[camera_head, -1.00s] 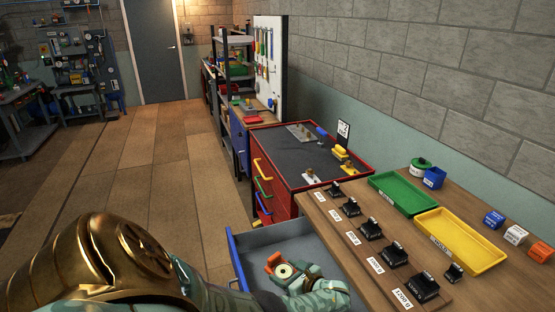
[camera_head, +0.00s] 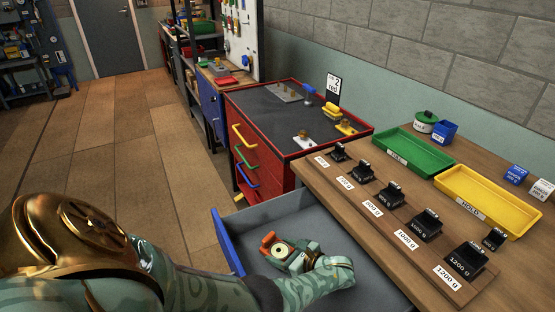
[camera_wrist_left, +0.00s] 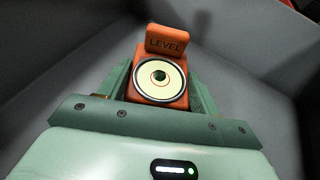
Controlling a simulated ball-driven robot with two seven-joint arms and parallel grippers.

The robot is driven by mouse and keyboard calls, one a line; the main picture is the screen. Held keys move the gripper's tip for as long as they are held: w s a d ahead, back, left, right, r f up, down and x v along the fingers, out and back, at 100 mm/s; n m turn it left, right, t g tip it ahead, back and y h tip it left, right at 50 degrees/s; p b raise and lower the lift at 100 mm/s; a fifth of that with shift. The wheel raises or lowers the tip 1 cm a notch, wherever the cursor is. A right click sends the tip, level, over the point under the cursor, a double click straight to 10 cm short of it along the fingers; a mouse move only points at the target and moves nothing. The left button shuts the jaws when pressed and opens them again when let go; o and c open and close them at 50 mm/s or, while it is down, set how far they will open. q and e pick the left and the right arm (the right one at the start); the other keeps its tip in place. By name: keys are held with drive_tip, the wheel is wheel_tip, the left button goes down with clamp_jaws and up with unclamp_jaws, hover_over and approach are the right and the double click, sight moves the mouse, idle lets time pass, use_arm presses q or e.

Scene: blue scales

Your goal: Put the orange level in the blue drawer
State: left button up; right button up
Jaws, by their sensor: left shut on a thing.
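The orange level (camera_head: 280,250) has a round pale face with a dark centre. It also shows in the left wrist view (camera_wrist_left: 166,42), where its tab reads "LEVEL". My left gripper (camera_head: 286,252) is shut on the level, with a green finger on each side of it. Both are inside the open blue-fronted drawer (camera_head: 229,243), over its grey interior. I cannot tell whether the level touches the drawer floor. In the left wrist view, grey drawer walls (camera_wrist_left: 75,50) surround the level. My right gripper is not in view.
The drawer is under a wooden bench top (camera_head: 390,237) holding several black weights, a green tray (camera_head: 412,150) and a yellow tray (camera_head: 487,201). A red cabinet (camera_head: 262,142) with coloured handles stands beyond the drawer. Open floor lies to the left.

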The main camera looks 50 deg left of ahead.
use_arm(q)
drive_tip(key=shift+f, duration=0.3)
drive_tip(key=shift+d+r, duration=0.1)
drive_tip(key=shift+d, duration=0.1)
drive_tip(key=o, duration=0.7)
drive_tip(key=shift+f, duration=0.25)
drive_tip(key=shift+c, duration=0.2)
drive_tip(key=o, duration=0.4)
drive_tip(key=shift+a, duration=0.1)
drive_tip(key=shift+r, duration=0.1)
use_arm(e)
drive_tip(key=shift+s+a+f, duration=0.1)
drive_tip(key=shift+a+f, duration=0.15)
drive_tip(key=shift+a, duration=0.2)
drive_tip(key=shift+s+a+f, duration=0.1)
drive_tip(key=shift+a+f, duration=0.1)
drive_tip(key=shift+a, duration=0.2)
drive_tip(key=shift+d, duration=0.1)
use_arm(q)
drive_tip(key=shift+r, duration=0.25)
drive_tip(key=p+v, duration=0.1)
drive_tip(key=v, duration=0.6)
drive_tip(key=shift+w+d, duration=0.1)
drive_tip(key=shift+d, duration=0.2)
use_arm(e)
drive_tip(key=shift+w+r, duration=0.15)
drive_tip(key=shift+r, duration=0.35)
